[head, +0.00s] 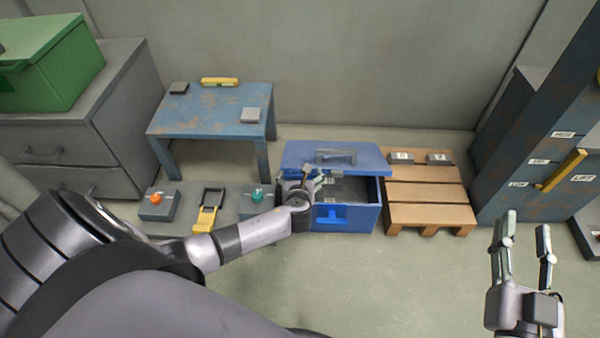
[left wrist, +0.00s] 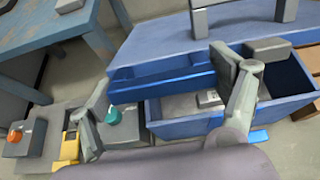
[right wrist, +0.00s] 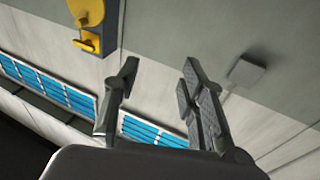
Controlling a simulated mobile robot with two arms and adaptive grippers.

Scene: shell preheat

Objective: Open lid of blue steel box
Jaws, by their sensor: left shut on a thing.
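The blue steel box (head: 343,218) stands on the floor in the middle of the head view. Its lid (head: 290,152), with a grey handle on top, is raised at a tilt over the back, and the front of the interior shows. In the left wrist view the lid (left wrist: 190,42) is above the open box (left wrist: 185,128). My left gripper (head: 311,184) is at the lid's left front part, with its fingers spread and shut on the lid; the exact contact is unclear. My right gripper (head: 522,240) is open and empty, far to the right of the box.
A wooden pallet (head: 425,192) with two small grey blocks is right of the box. A blue cabinet (head: 525,150) stands farther right. A rusty blue table (head: 210,122) and grey drawers (head: 75,130) are left. A low grey platform holds a teal-knobbed device (head: 257,197). The front floor is clear.

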